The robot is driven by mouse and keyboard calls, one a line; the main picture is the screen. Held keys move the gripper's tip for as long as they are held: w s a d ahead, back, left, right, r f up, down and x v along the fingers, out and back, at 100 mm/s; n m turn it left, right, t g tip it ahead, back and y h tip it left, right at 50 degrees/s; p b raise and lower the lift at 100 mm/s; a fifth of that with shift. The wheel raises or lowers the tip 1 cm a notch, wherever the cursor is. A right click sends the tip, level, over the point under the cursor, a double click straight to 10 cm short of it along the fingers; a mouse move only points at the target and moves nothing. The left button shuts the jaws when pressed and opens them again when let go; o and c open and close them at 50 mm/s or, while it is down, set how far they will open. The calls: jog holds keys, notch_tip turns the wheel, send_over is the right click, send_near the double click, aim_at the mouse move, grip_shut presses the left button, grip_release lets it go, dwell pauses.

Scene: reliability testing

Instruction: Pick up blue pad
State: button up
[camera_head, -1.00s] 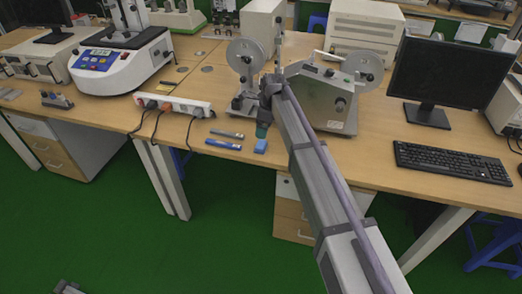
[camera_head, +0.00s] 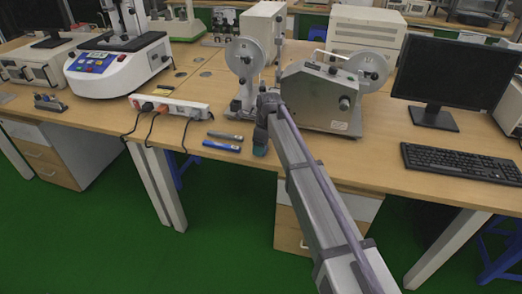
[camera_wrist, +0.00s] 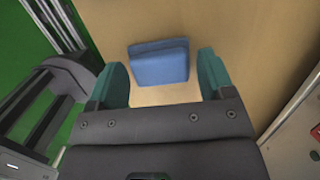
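The blue pad (camera_wrist: 160,63) lies on the wooden table in the wrist view, just past and between my fingertips. My gripper (camera_wrist: 163,78) is open, with one teal finger on each side of the pad's near end and gaps showing on both sides. In the head view my gripper (camera_head: 260,150) is low over the table near its front edge. It hides the pad there.
Two blue-and-grey pen-like items (camera_head: 222,146) lie left of my gripper. A white power strip (camera_head: 170,105) with cables is farther left. A grey machine with reels (camera_head: 320,97) stands close behind and right. The table's front edge is near.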

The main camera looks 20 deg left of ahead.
jog(key=c, duration=0.6)
jog(key=shift+r, duration=0.1)
